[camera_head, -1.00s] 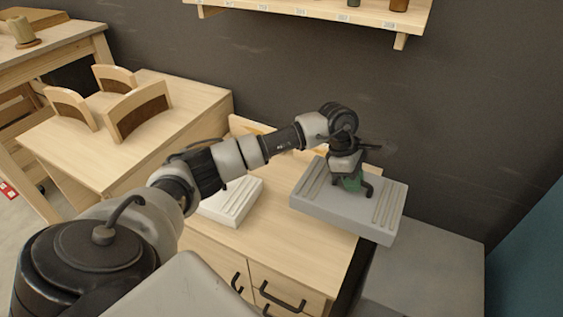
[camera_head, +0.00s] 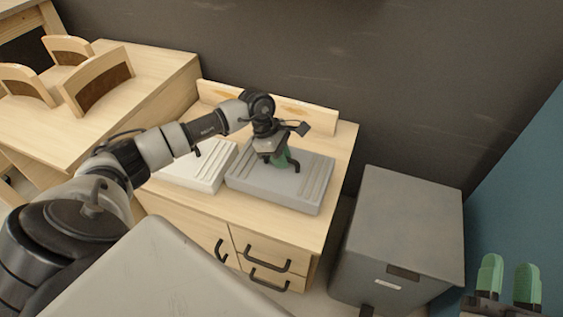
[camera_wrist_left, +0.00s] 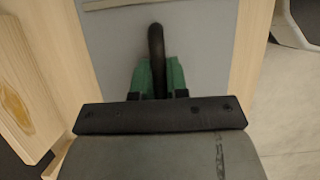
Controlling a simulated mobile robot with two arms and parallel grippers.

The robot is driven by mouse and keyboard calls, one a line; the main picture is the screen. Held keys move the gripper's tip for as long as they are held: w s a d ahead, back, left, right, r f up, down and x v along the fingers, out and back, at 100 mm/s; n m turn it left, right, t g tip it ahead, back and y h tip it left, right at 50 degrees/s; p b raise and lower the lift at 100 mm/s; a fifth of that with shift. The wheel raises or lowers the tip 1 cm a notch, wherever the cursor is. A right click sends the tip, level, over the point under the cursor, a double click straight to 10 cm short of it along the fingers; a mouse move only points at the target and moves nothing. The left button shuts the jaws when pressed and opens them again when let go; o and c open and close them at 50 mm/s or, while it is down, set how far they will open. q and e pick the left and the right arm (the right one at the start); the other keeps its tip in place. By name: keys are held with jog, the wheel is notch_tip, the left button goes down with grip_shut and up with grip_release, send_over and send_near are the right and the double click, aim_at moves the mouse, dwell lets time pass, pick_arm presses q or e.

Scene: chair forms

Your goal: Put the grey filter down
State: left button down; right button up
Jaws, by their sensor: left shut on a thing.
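The grey filter (camera_head: 312,186) is a flat ribbed block over the right part of the wooden cabinet top, close beside a white ribbed block. It looks level; whether its underside touches the top is hard to tell. My left gripper (camera_head: 284,163) is shut on its dark handle, above the filter's middle. In the left wrist view the green fingers (camera_wrist_left: 159,76) close around the black handle (camera_wrist_left: 156,42), with the grey filter (camera_wrist_left: 112,45) beneath and wood on both sides. My right gripper (camera_head: 509,281) shows green fingertips spread apart and empty at the bottom right.
The white ribbed block (camera_head: 197,170) lies left of the filter. The wooden cabinet (camera_head: 325,219) has dark-handled drawers and a low back board. A grey bin (camera_head: 405,225) stands right of it. A table with chair forms (camera_head: 98,80) is at left.

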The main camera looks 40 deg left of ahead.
pick_arm(q)
jog(key=shift+f, duration=0.5)
pick_arm(e)
jog(key=shift+s+r+t, duration=0.25)
jog(key=shift+r+t, duration=0.35)
pick_arm(q)
jog(key=shift+f, duration=0.1)
jog(key=c, duration=1.1)
grip_release()
pick_arm(e)
jog(key=shift+s+r, duration=0.1)
jog(key=shift+r, duration=0.05)
